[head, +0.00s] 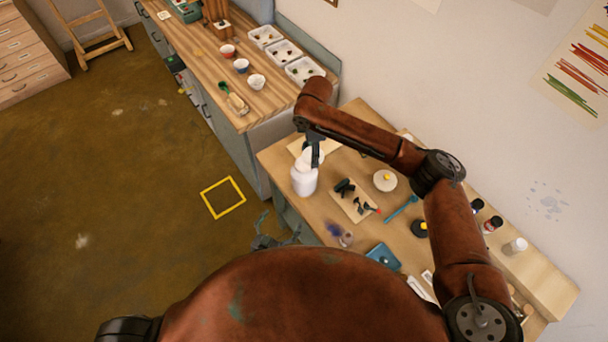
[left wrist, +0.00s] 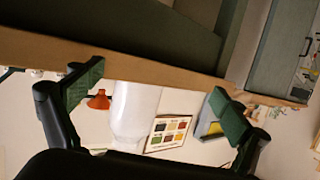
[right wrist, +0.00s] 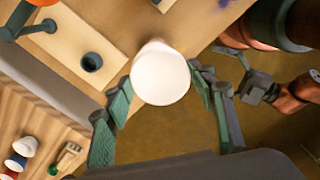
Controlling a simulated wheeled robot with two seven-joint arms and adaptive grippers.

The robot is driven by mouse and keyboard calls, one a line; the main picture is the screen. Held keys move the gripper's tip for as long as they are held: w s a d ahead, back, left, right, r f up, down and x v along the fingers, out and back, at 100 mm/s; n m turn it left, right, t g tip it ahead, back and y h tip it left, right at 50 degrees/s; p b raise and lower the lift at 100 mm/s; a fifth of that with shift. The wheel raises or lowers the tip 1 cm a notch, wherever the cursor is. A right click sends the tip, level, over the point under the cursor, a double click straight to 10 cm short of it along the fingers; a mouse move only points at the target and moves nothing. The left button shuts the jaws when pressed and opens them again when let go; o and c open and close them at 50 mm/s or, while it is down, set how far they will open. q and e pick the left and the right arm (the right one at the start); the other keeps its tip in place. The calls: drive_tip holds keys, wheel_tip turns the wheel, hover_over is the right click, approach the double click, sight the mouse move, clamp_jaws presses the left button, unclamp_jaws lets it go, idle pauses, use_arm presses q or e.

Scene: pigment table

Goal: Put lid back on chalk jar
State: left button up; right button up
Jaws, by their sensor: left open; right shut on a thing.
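The white chalk jar (head: 304,182) stands upright near the table's left edge. It also shows as a pale body between the left fingers in the left wrist view (left wrist: 135,112). My right gripper (head: 314,152) is above the jar, shut on the round white lid (right wrist: 160,76), which covers most of the jar from above in the right wrist view. I cannot tell whether the lid touches the jar's rim. My left gripper (head: 276,238) is open and empty beside the table edge, its fingers (left wrist: 160,100) spread apart, with the jar beyond them.
On the table (head: 275,156) are a board with dark pieces (head: 345,204), a white round pot with yellow centre (head: 385,181), a blue spatula (head: 401,208) and a blue tray (head: 383,256). The wooden counter (head: 215,75) at the back left holds cups and trays.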

sight(304, 176)
drive_tip(key=a+n, duration=0.1)
drive_tip(key=w+a+n+p, duration=0.1)
drive_tip(key=a+r+n, duration=0.1)
drive_tip(key=shift+w, duration=0.15)
use_arm(q)
drive_tip(key=w+d+r+t, duration=0.1)
drive_tip(key=d+r, duration=0.1)
drive_tip(key=r, duration=0.4)
drive_tip(key=w+d+r+t, duration=0.1)
drive_tip(key=d+r+t, duration=0.1)
drive_tip(key=r, duration=0.4)
drive_tip(key=shift+w+r+h, duration=0.15)
drive_tip(key=shift+w+h, duration=0.15)
drive_tip(key=shift+w, duration=0.05)
drive_tip(key=shift+w+d, duration=0.1)
drive_tip(key=shift+w, duration=0.05)
drive_tip(key=x, duration=1.1)
drive_tip(key=shift+w+d+r, duration=0.1)
drive_tip(key=shift+w+d, duration=0.05)
drive_tip(key=shift+w, duration=0.2)
drive_tip(key=shift+c, duration=0.4)
drive_tip(key=c, duration=1.7)
use_arm(e)
drive_tip(key=shift+f, duration=2.5)
